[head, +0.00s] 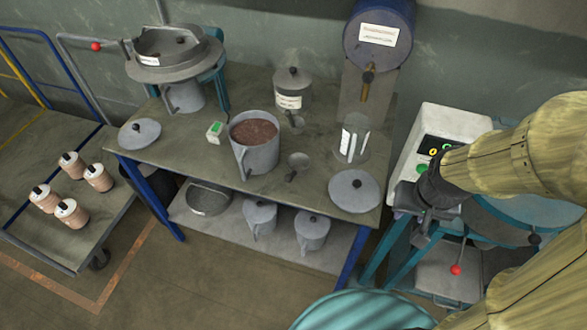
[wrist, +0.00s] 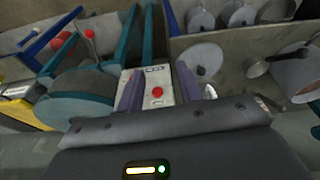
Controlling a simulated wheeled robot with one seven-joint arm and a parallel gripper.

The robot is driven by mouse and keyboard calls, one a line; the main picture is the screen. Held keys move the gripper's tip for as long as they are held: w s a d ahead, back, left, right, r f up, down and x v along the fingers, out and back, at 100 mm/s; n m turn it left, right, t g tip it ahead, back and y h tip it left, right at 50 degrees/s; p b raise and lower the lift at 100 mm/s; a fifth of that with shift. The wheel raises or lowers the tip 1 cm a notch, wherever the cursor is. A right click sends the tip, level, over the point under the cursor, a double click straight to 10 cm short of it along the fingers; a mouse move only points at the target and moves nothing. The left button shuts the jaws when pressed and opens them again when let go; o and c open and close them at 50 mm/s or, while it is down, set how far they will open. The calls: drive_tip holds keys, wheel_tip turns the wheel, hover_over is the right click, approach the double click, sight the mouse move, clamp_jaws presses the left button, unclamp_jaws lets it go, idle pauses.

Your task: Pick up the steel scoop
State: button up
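A small steel scoop (head: 299,160) with a dark handle lies on the workbench (head: 325,140), right of the large jug of brown grain. A second small scoop-like piece (head: 295,122) lies farther back, below the lidded canister; I cannot tell its exact shape. My gripper (head: 424,228) is right of the bench, beside the white control box and well apart from the scoop. In the wrist view the two fingers (wrist: 158,88) stand apart with nothing held between them.
The jug (head: 255,155), a clear cylinder (head: 352,138) and a round lid (head: 354,190) stand around the scoop. A control box (head: 435,140) on a teal frame is right of the bench. A cart (head: 60,150) with several copper-coloured containers is at left.

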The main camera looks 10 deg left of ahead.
drive_tip(key=shift+o, duration=0.5)
drive_tip(key=s+a+f+n+h+b, duration=0.2)
drive_tip(key=a+f+n+h+b, duration=0.15)
drive_tip(key=f+n, duration=0.35)
drive_tip(key=s+a+f+n+h+b, duration=0.1)
drive_tip(key=a+f+n+h+b, duration=0.3)
drive_tip(key=n, duration=0.5)
drive_tip(key=a+n+t+y+b, duration=0.4)
drive_tip(key=a+n+t, duration=1.1)
drive_tip(key=a, duration=0.7)
drive_tip(key=shift+s+a+f+n+y, duration=0.3)
drive_tip(key=shift+s+n+y, duration=0.25)
drive_tip(key=shift+n, duration=0.45)
drive_tip(key=shift+w, duration=0.25)
